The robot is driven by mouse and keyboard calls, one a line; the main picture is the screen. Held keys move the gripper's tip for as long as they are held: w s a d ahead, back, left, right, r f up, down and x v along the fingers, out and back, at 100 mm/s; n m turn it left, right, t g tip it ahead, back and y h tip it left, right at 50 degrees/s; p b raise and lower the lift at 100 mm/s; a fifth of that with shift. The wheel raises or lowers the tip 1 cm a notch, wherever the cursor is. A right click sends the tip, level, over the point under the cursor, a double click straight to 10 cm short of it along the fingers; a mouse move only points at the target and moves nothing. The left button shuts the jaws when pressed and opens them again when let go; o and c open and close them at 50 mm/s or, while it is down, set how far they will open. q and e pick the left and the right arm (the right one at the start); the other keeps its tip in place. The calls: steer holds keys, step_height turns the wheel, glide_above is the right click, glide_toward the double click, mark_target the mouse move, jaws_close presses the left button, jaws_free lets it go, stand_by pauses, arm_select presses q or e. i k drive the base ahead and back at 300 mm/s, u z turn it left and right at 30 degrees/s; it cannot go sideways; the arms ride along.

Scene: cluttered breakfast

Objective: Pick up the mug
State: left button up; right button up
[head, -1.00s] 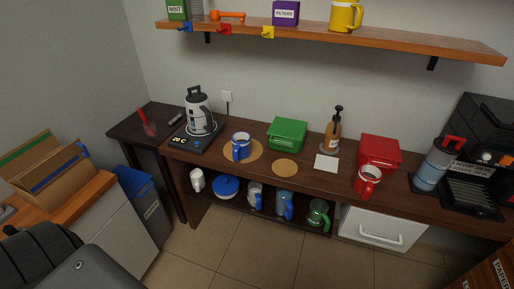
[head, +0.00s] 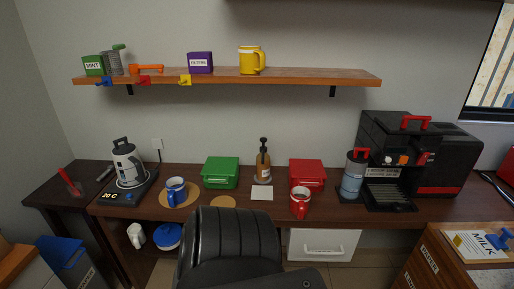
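Several mugs are in the head view, and the task does not say which one is meant. A blue and white mug (head: 176,191) stands upright on a round cork mat (head: 166,202) on the dark counter. A red mug (head: 299,205) stands upright at the counter's front, before the red box. A yellow mug (head: 248,61) stands on the wall shelf. A white mug (head: 135,236) is on the low shelf under the counter. Neither gripper shows. A dark ribbed shape close to the camera hides much of the low shelf.
The counter (head: 145,213) also bears a kettle (head: 126,165), a green box (head: 220,173), a pump bottle (head: 263,163), a red box (head: 308,174) and a coffee machine (head: 440,155). A wall shelf (head: 320,76) hangs above.

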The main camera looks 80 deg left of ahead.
mark_target(175, 194)
steer(key=z, duration=0.4)
steer(key=i, duration=0.35)
steer(key=u, duration=2.85)
